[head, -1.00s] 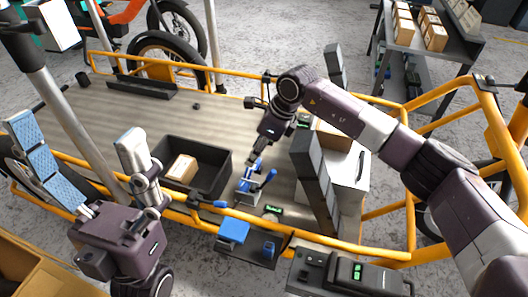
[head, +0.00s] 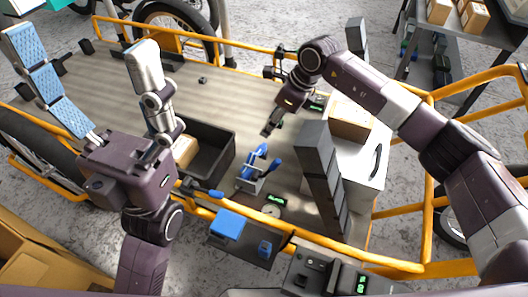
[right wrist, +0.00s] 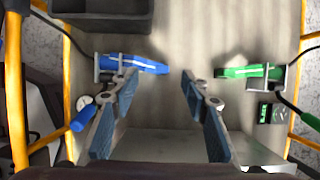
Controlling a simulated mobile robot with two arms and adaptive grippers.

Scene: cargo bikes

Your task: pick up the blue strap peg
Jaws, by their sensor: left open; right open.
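The blue strap peg (head: 258,160) stands in a small grey holder on the cargo bed, to the right of the dark crate. It also shows in the right wrist view (right wrist: 147,64), lying beside the left fingertip; whether they touch I cannot tell. My right gripper (right wrist: 160,75) is open with nothing between its fingers. In the head view its end (head: 268,130) is just beyond the peg. My left gripper (head: 82,45) is open and empty, its fingers spread wide, to the left of the crate.
A green peg (right wrist: 250,71) sits in a holder across from the blue one. The dark crate (head: 215,160) holds a carton. A dark segmented post (head: 316,155) and a white box (head: 360,165) stand right of the peg. An orange rail (head: 330,247) edges the bed.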

